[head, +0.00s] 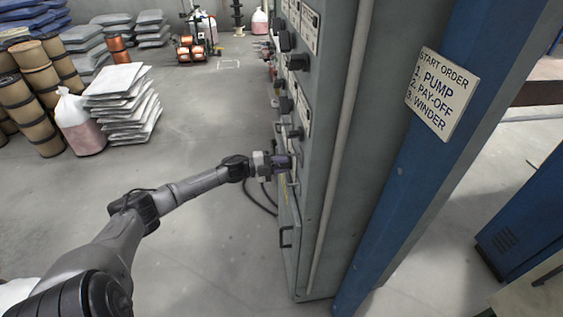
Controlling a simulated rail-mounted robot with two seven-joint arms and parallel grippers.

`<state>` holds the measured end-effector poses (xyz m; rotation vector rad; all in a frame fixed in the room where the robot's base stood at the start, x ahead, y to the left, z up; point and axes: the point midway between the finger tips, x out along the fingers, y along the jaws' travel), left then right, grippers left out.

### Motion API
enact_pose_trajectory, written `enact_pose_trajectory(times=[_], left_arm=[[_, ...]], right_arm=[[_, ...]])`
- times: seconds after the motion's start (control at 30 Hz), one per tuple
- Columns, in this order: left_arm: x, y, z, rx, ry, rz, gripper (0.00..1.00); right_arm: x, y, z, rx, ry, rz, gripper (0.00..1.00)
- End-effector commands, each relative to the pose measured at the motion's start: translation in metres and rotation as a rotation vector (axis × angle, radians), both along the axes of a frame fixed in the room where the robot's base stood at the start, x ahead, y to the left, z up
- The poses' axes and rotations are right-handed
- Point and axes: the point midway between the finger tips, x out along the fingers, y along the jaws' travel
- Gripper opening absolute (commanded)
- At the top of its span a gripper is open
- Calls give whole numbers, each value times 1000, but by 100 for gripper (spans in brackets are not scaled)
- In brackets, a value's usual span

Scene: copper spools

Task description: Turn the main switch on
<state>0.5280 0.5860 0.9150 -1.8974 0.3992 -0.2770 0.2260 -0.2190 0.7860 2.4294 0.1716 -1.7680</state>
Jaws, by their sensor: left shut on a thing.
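The grey control cabinet (335,200) stands right of centre in the head view, its front seen at a steep angle. My left gripper (285,162) reaches it from the left and is shut on the main switch at the cabinet's front. The fingers cover the switch's handle, so whether it stands at on or off cannot be told. A pale plate (293,173) shows just beside the fingertips. My right gripper is out of view.
Black knobs (285,41) and a pull handle (287,237) stick out from the cabinet front above and below my gripper. A blue post with a start-order sign (442,93) stands to the right. Stacked sacks (122,105) and brown drums (40,90) stand left. The middle floor is clear.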

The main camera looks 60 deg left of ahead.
Motion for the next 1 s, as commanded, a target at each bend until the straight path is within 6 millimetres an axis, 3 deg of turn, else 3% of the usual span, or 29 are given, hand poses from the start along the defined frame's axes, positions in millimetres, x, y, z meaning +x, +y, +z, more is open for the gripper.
enact_pose_trajectory(times=[0.5,1.0], left_arm=[[-1,-2,-8,287,-129,0,0],[-1,-2,-10,344,-152,-2,0]], right_arm=[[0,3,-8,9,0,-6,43],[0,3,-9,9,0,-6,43]])
